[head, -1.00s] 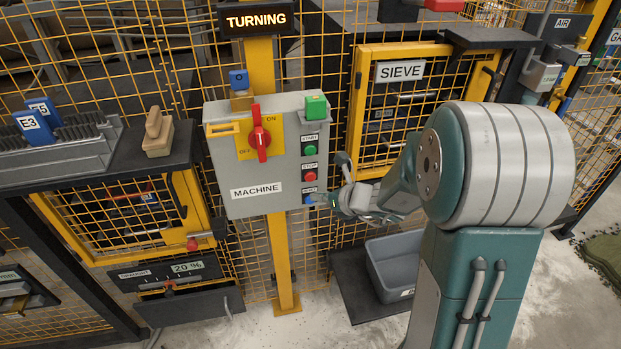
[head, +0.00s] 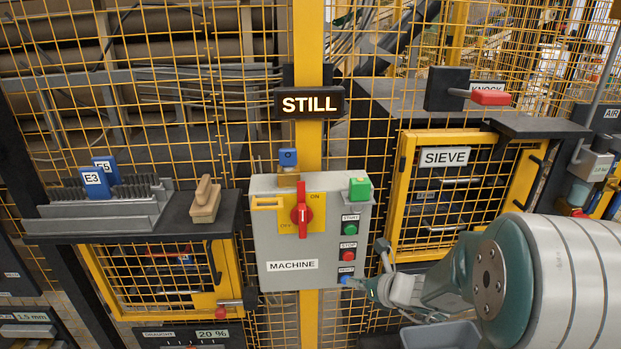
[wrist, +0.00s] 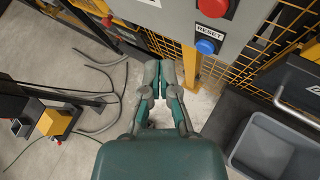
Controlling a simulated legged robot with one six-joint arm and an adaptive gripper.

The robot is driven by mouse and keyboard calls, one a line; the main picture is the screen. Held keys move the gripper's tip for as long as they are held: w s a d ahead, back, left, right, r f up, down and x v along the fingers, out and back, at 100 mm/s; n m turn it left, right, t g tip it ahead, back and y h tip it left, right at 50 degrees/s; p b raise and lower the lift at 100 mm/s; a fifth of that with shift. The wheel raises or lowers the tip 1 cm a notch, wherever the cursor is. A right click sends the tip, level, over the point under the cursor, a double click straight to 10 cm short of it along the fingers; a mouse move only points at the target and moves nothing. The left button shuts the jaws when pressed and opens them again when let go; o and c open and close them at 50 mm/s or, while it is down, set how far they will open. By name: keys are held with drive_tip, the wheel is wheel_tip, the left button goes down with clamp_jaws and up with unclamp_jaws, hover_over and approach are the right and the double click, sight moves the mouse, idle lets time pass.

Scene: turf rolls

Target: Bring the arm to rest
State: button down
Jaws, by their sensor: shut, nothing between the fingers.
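My gripper (head: 366,288) is beside the lower right corner of the grey machine box (head: 262,215), close to its blue button. In the wrist view my gripper (wrist: 160,68) has its two fingers together with nothing between them. The blue RESET button (wrist: 205,46) lies beyond the fingertips to the right, and a gap seems to show. The red rotary switch (head: 302,216) on the box stands upright. The lit sign (head: 309,103) above reads STILL.
The sieve cabinet (head: 443,158) stands right of the box, its mesh door shut. A grey bin (wrist: 275,148) sits low on the right. A shelf at left holds blue tags (head: 97,180) and a wooden block (head: 205,203). Yellow mesh fencing runs behind.

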drive_tip(key=s+a+r+n+g, duration=0.2)
drive_tip(key=s+a+r+n, duration=0.15)
drive_tip(key=s+n, duration=0.45)
drive_tip(key=s+a+r+n+g, duration=0.3)
drive_tip(key=s+r+n, duration=0.25)
drive_tip(key=n, duration=0.35)
drive_tip(key=s+d+r+n+h, duration=0.2)
drive_tip(key=s+d+n+h, duration=0.1)
drive_tip(key=s+n, duration=0.2)
drive_tip(key=s+d+r+n+t+h, duration=0.1)
drive_tip(key=s+d+r+n+h, duration=0.1)
drive_tip(key=s+n, duration=0.4)
drive_tip(key=d+n+h, duration=0.1)
drive_tip(key=n+h, duration=0.1)
drive_tip(key=shift+s+d+h, duration=0.25)
drive_tip(key=shift+d+h, duration=0.05)
drive_tip(key=shift+d, duration=0.05)
